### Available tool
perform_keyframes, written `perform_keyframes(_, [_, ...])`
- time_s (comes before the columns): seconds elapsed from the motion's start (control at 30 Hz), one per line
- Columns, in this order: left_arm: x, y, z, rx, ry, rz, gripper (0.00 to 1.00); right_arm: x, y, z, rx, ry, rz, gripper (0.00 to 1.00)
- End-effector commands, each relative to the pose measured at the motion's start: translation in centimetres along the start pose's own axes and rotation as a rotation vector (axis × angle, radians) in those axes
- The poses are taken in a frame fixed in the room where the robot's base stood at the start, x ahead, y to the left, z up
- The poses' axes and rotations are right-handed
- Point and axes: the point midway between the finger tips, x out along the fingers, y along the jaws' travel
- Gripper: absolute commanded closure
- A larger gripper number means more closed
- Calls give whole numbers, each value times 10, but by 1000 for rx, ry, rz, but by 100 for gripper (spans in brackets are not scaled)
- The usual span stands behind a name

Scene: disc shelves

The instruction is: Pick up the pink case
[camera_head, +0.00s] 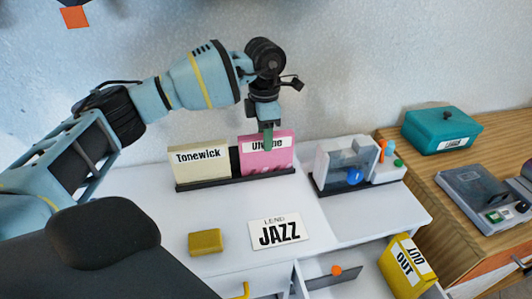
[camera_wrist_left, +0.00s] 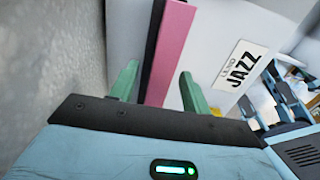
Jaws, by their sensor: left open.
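The pink case (camera_head: 268,160) stands upright in a dark rack (camera_head: 230,183) on the white desk, to the right of a cream case (camera_head: 199,166) labelled "Tonewick". Its own label is partly covered by my left gripper (camera_head: 268,138), which points down at its top edge. In the left wrist view the pink case (camera_wrist_left: 170,55) runs between the two green fingers of the left gripper (camera_wrist_left: 160,85). The fingers are apart, with a gap visible on each side of the case. A dark strip shows beside the case. My right gripper is not in view.
A "LEND JAZZ" card (camera_head: 278,232) and a mustard block (camera_head: 206,242) lie in front of the rack. A grey-white device (camera_head: 345,160) stands close right. The wall is close behind.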

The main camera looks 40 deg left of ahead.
Motion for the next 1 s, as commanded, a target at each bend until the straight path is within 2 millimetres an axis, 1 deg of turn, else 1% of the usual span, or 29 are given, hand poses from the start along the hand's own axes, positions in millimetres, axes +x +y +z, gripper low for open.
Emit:
perform_keyframes(0.03, [5,0,0,0,2,-1,53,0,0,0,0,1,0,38])
perform_keyframes(0.1, [10,0,0,0,0,0,53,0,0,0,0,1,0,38])
perform_keyframes(0.37, [12,0,0,1,-1,0,53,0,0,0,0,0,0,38])
perform_keyframes(0.7, [11,0,0,0,-1,0,97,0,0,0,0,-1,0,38])
perform_keyframes(0.73, [11,0,0,0,-1,0,100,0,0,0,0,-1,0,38])
perform_keyframes(1.0, [11,0,0,0,-2,1,100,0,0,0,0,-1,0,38])
